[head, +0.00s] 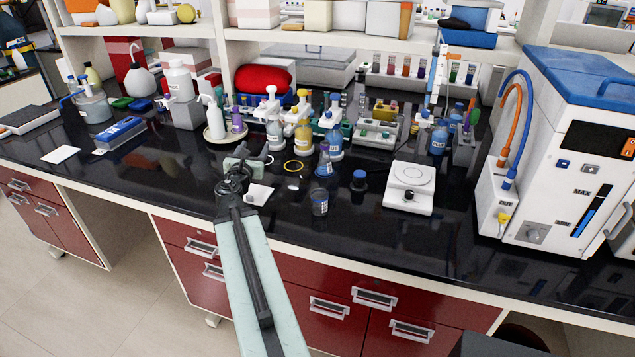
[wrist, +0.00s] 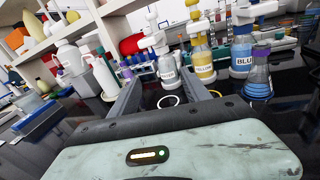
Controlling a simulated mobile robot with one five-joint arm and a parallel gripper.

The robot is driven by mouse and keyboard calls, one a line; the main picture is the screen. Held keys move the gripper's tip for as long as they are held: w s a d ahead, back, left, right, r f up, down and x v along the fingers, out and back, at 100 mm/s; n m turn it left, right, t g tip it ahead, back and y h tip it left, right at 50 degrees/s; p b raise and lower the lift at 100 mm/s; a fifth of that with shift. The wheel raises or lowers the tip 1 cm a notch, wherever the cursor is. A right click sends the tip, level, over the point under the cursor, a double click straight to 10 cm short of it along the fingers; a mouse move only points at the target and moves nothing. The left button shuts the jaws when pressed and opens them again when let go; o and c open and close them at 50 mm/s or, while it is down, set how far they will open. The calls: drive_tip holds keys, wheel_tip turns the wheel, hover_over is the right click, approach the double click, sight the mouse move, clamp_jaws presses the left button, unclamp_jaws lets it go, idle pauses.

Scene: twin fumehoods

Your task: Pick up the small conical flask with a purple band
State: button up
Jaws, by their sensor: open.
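The small conical flask (head: 324,164) with a purple band near its neck stands upright on the black bench, in front of the blue-labelled bottle (head: 334,140). In the wrist view the flask (wrist: 258,80) is at the right, outside my jaws. My gripper (head: 254,161) is above the bench, to the left of the flask and apart from it. In the wrist view its two fingers (wrist: 160,80) are spread with nothing held between them; the bench and bottles show beyond.
Bottles labelled yellow (head: 303,137) and white (head: 274,132) stand left of the blue one. A small beaker (head: 319,203), a dark blue-capped jar (head: 359,181) and a white balance (head: 410,187) are near the flask. A yellow ring (head: 293,166) lies flat on the bench.

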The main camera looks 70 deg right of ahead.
sight(324, 149)
drive_tip(key=s+d+f+g+b, duration=0.1)
drive_tip(key=s+d, duration=0.2)
drive_tip(key=s, duration=0.3)
drive_tip(key=s+d+f+m+g+b, duration=0.1)
drive_tip(key=s+d+f+g, duration=0.1)
drive_tip(key=s, duration=0.4)
drive_tip(key=s+d+f+g+h+b, duration=0.1)
drive_tip(key=s+d, duration=0.3)
drive_tip(key=s, duration=0.2)
drive_tip(key=shift+d+f+m+g, duration=0.25)
drive_tip(key=shift+d+m+g, duration=0.05)
drive_tip(key=shift+m, duration=0.1)
drive_tip(key=shift+d, duration=0.8)
drive_tip(key=d, duration=0.5)
drive_tip(key=shift+w+d+r, duration=0.1)
drive_tip(key=shift+w+d, duration=0.1)
drive_tip(key=shift+w, duration=0.1)
drive_tip(key=shift+a, duration=0.1)
clamp_jaws()
